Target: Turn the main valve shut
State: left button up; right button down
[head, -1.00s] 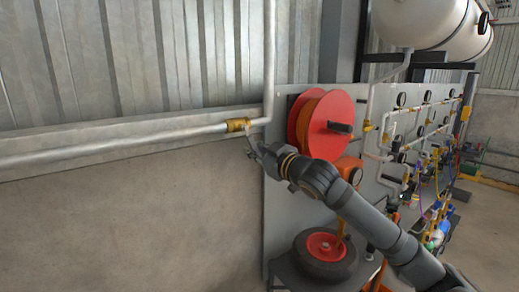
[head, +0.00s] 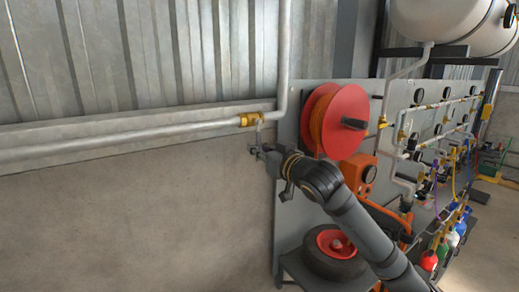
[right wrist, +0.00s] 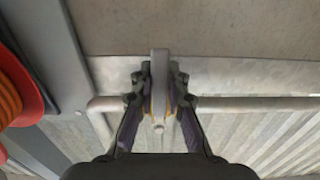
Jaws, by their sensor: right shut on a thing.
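The main valve has a brass body (head: 250,119) on the grey wall pipe, just left of where the pipe bends upward. Its thin grey lever (head: 260,133) hangs roughly straight down from the body. My right gripper (head: 259,151) is at the lower end of the lever, below the pipe. In the right wrist view the gripper (right wrist: 160,85) has one finger on each side of the grey lever (right wrist: 159,62) and is shut on it. A bit of brass shows behind the lever there. My left gripper is not in view.
A red hose reel (head: 341,128) on a grey panel stands just right of my right gripper. A wheel with a red hub (head: 330,243) sits below it. Gauges, piping and a white tank (head: 455,22) are farther right. The wall left of the gripper is clear.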

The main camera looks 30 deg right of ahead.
jog(key=shift+f, duration=0.2)
jog(key=c, duration=1.3)
grip_release()
jog(key=shift+r, duration=0.15)
